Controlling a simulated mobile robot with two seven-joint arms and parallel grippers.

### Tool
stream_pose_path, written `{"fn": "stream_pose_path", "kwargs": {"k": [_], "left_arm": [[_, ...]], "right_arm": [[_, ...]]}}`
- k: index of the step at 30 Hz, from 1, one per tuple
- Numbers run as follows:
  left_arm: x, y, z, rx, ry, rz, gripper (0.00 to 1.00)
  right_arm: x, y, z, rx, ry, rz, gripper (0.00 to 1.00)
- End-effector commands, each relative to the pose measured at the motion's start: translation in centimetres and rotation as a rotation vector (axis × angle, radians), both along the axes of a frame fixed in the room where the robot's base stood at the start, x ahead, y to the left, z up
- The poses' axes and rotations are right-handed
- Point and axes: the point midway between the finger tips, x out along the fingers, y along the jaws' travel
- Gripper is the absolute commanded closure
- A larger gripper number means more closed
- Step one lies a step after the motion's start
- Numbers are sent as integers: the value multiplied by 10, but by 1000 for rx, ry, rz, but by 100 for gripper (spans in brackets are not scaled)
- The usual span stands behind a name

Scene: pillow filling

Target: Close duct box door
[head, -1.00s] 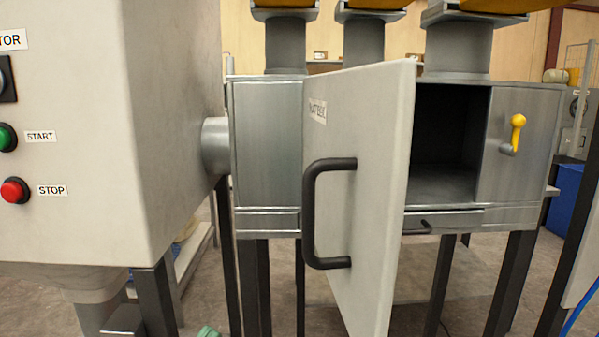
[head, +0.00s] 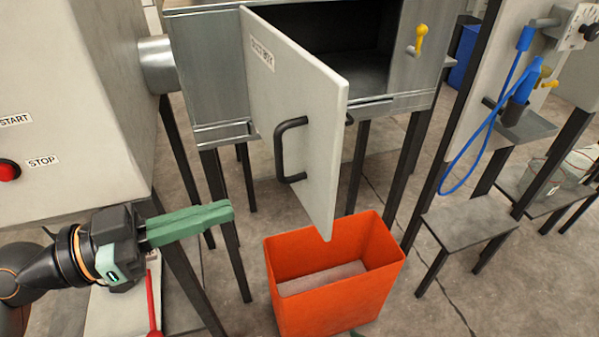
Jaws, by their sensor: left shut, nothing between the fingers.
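The duct box (head: 210,62) is a grey metal box with a dark open inside. Its door (head: 280,85) is pale grey and stands swung open toward me, hinged at the opening's left side. A black handle (head: 281,150) is on the door's face. A yellow-knobbed latch lever (head: 420,38) is on the panel right of the opening. My left gripper (head: 231,211) has green fingers, is shut and empty, and is at the lower left, below and left of the door, apart from it.
An orange bin (head: 336,308) stands on the floor below the door. A grey cabinet with START and STOP buttons (head: 65,110) is at left. At right are a low table (head: 470,221) and a stand with a blue hose (head: 480,130).

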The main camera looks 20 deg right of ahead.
Motion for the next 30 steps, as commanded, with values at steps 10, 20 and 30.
{"fn": "stream_pose_path", "kwargs": {"k": [10,20,30], "left_arm": [[10,-74,6,-5,1,-2,100],[17,-117,2,-2,0,2,100],[18,-122,1,-2,-1,2,100]], "right_arm": [[-1,-2,33,-2,-3,-5,3],[-1,-2,48,-3,-4,-4,3],[-1,-2,49,-3,-4,-4,3]]}}
